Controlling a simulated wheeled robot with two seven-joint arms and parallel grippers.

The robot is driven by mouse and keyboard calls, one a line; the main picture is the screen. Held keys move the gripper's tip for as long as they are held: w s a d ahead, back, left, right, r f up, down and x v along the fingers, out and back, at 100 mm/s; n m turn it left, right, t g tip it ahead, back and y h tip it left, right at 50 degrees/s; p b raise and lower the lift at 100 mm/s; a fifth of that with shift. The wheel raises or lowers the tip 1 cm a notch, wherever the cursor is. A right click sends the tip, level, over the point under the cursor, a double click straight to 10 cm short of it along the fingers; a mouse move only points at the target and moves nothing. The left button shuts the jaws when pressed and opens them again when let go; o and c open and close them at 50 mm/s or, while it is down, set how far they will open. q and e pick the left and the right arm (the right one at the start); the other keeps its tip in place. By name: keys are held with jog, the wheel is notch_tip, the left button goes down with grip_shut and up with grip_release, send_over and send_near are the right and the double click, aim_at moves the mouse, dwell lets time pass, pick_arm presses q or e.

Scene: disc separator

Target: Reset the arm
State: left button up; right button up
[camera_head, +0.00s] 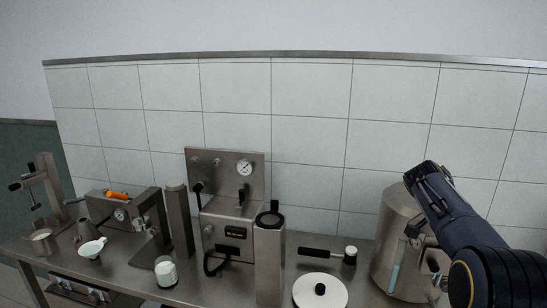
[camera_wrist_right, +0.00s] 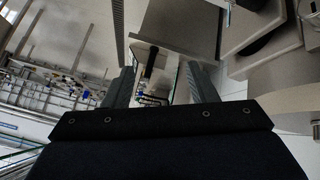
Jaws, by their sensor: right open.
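My right arm (camera_head: 470,230) comes in from the lower right in the head view and is raised in front of the metal cylinder (camera_head: 392,235). My right gripper (camera_head: 426,172) is at its upper end, at about the height of the cylinder's top. In the right wrist view, the fingers of the right gripper (camera_wrist_right: 155,88) stand apart with nothing held between them. My left gripper is not in view.
The metal counter holds a gauge machine (camera_head: 238,165), a white lid (camera_head: 320,291), a jar (camera_head: 166,271), a white funnel (camera_head: 91,249) and a metal stand (camera_head: 47,190). A tiled wall (camera_head: 310,130) stands behind.

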jog(key=s+a+f+n+t+y, duration=0.2)
jog(key=s+a+n, duration=0.3)
jog(key=s+a, duration=0.3)
jog(key=s+a+f+n+t+y+b, duration=0.1)
jog(key=s+a+f+n+t+y, duration=0.2)
jog(key=s+a+f+n+y, duration=0.2)
jog(key=s+a+f+n+t+y, duration=0.2)
jog(key=s+a+f+n+y, duration=0.2)
jog(key=s+a, duration=0.8)
jog(key=s, duration=0.3)
jog(key=shift+s+n+t+b, duration=0.35)
jog(key=shift+n+t, duration=0.05)
jog(key=shift+f, duration=0.1)
